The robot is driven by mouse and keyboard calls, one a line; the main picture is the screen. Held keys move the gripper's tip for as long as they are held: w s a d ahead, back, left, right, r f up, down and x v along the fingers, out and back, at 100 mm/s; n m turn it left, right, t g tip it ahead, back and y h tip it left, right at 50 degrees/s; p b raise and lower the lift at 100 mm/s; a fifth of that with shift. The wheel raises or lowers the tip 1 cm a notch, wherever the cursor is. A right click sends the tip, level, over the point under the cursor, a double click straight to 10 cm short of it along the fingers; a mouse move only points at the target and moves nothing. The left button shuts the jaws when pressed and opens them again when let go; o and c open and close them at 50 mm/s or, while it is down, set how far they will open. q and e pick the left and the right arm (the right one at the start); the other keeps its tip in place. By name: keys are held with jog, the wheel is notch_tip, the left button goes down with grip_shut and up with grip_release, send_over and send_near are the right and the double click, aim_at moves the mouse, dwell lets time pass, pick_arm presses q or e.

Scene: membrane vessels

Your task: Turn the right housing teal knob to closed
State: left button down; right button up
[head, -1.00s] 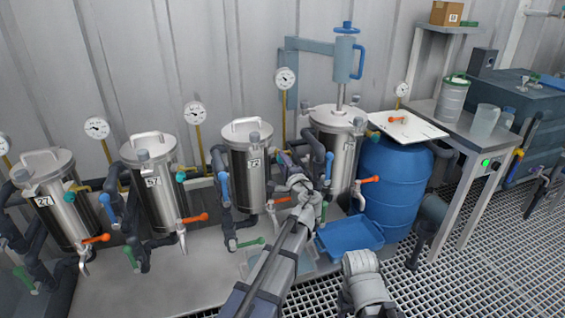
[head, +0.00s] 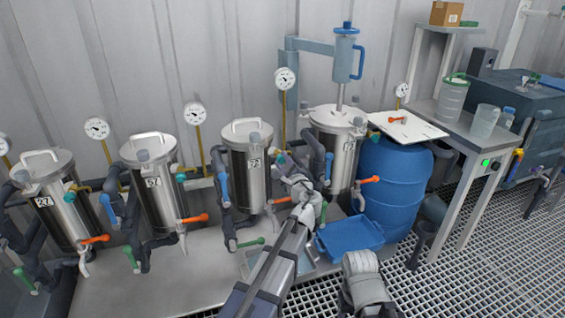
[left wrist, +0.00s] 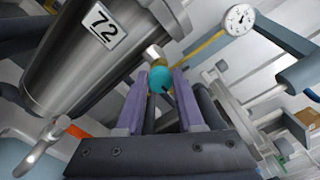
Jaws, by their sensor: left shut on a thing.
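The steel housing labelled 72 (head: 245,180) stands third from the left in the head view, and its side also shows in the left wrist view (left wrist: 85,55). Its round teal knob (left wrist: 161,79) sits on a brass fitting at the housing's right side. My left gripper (left wrist: 158,88) is shut on the teal knob, with a purple finger on each side of it. In the head view my left gripper (head: 286,163) reaches up beside the housing and partly hides the knob.
Another steel vessel (head: 345,150) stands close right of my left gripper, with dark pipes between. Orange-handled and green-handled valves stick out lower down. A blue tray (head: 352,247) and blue barrel (head: 395,180) stand to the right. A pressure gauge (head: 285,79) rises behind.

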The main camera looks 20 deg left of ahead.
dwell(0.3)
pick_arm(q)
jog(key=c, duration=0.5)
grip_release()
jog(key=v, duration=0.7)
jog(key=shift+s+d, duration=0.25)
jog(key=shift+s, duration=0.1)
jog(key=s+n+g+h+p, duration=0.2)
jog(key=s+n+g+p, duration=0.5)
jog(key=s+n+p, duration=0.35)
jog(key=s+d+n+g+h+p, duration=0.1)
jog(key=s+d+g+h+p, duration=0.1)
jog(key=s+d+p, duration=0.2)
jog(key=s+d+n+g+h+p, duration=0.1)
jog(key=s+d+g+h+p, duration=0.1)
jog(key=s, duration=0.6)
jog(key=s+d+n+g+h+p, duration=0.1)
jog(key=s+d+g+h+p, duration=0.1)
jog(key=s+d+g+p, duration=0.2)
jog(key=shift+s+d+r+n+h+p, duration=0.25)
jog(key=shift+s+d+n+h+p, duration=0.15)
jog(key=shift+s+d+p, duration=0.65)
